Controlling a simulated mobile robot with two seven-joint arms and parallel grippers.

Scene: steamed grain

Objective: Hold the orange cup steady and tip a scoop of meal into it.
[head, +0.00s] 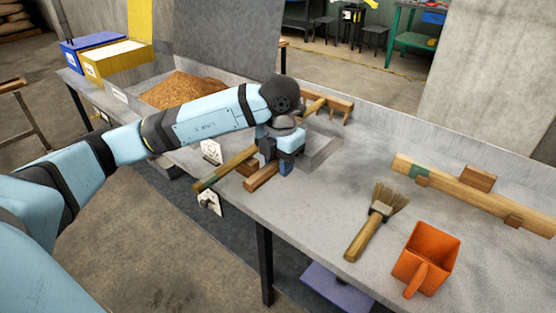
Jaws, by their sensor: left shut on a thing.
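The orange cup (428,254) stands at the front right of the grey bench, its open top facing up and its handle toward the front edge. My left gripper (284,165) is low over the middle of the bench, well left of the cup. It is shut at a long wooden handle (222,170) with a greenish band near its front end; the grip itself is partly hidden by my wrist. No scoop bowl can be made out. Brown meal (180,88) lies in a grey tray (122,97) at the far left. My right gripper is out of view.
A brush (364,232) lies just left of the cup. A wooden block (262,179) is by my left gripper, and a wooden rack (340,103) is behind it. A long wooden rail (475,192) lies at the right rear. Blue (88,47) and yellow (113,62) bins stand far left.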

